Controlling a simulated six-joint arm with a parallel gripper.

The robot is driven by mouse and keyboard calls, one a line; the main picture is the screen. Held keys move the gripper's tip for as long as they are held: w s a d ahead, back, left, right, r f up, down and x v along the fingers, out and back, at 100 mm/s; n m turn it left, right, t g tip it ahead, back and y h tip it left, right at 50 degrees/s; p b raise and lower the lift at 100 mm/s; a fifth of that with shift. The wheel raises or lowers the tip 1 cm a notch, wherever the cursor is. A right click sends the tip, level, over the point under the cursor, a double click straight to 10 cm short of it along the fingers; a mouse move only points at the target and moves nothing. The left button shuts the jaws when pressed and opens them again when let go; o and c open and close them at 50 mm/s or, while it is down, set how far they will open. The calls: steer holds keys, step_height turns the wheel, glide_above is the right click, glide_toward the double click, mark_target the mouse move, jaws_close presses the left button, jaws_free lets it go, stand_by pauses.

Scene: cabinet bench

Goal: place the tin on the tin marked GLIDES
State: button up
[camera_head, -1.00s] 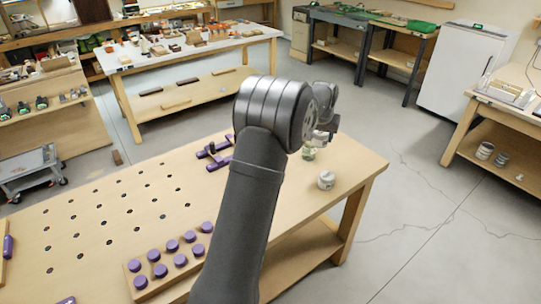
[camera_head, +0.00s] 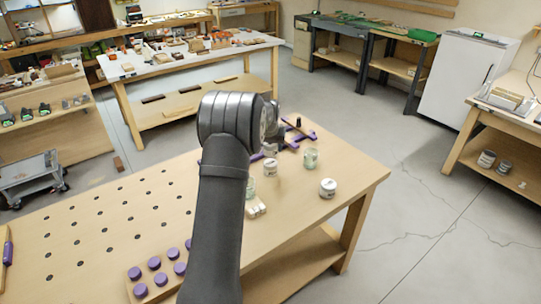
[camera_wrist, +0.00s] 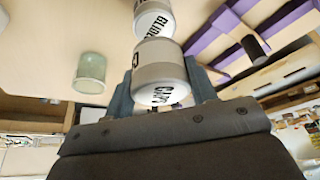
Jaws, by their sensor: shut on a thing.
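A pale tin with a dark label, seemingly reading CAPS (camera_wrist: 160,72), is held between the fingers of my gripper (camera_wrist: 162,88) in the wrist view. The tin marked GLIDES (camera_wrist: 153,20) stands on the bench just beyond it, partly covered by the held tin. I cannot tell whether the two tins touch. In the head view my gripper (camera_head: 270,149) is mostly hidden behind my arm. A white tin (camera_head: 270,167), probably the GLIDES one, shows just below it. Another white tin (camera_head: 328,188) stands apart near the bench's right side.
Another jar (camera_head: 250,187) and pale blocks (camera_head: 257,208) are beside my arm. A rack of purple-topped pegs (camera_head: 137,290) is at the front. The bench's right corner is clear.

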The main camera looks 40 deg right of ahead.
mark_target(271, 154)
steer(key=shift+w+f, duration=0.1)
steer(key=shift+f, duration=1.95)
steer(key=shift+f, duration=0.2)
steer(key=o, duration=1)
steer(key=shift+r, duration=0.1)
steer(key=shift+r, duration=0.25)
steer(key=v, duration=1.1)
steer(key=shift+a+r, duration=0.15)
steer(key=shift+r, duration=0.2)
